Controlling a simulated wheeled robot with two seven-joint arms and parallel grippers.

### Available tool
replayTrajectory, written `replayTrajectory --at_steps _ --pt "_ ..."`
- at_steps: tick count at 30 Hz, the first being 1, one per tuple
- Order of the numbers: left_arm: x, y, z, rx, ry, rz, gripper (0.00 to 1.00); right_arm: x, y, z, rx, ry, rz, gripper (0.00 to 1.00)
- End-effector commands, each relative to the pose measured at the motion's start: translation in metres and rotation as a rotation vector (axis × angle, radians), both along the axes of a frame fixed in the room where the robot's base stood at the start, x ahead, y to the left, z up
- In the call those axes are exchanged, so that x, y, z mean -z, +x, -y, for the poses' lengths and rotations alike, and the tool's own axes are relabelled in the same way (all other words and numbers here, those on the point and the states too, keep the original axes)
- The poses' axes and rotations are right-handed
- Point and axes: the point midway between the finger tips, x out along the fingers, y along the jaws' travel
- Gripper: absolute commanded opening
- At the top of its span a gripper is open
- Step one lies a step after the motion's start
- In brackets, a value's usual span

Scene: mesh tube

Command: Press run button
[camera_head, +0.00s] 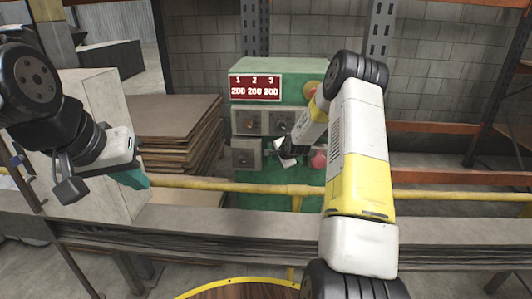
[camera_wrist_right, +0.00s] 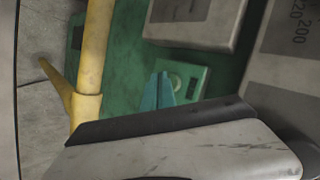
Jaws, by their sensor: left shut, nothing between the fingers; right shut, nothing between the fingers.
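The green control cabinet (camera_head: 265,72) stands behind the yellow rail, with a red display reading 200 three times. In the right wrist view, a small round pale button (camera_wrist_right: 176,82) sits on a raised light-green plate beside a dark label. The label is too small to read, so I cannot tell whether it is the run button. My right gripper (camera_wrist_right: 162,76) is shut and empty, its teal fingertips just left of that button. Contact cannot be told. In the head view, my right forearm covers part of the cabinet. My left gripper (camera_head: 134,180) is shut and empty, well left of the cabinet.
A yellow rail (camera_head: 232,187) and a grey ledge (camera_head: 210,225) run across in front of the cabinet. A red button (camera_head: 319,159) shows beside my right forearm. Grey knob panels (camera_head: 248,122) are on the cabinet front. Stacked brown sheets (camera_head: 175,125) stand to the left.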

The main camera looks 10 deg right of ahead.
Motion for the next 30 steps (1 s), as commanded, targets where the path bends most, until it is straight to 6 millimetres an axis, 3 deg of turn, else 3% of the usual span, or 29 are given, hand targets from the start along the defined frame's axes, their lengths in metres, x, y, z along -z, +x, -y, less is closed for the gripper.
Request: replayTrajectory --at_steps 30 --pt "0.0 0.0 0.0 0.0 0.0 0.0 0.0 -0.0006 0.0062 0.0022 0.0 0.0 0.0 0.0"
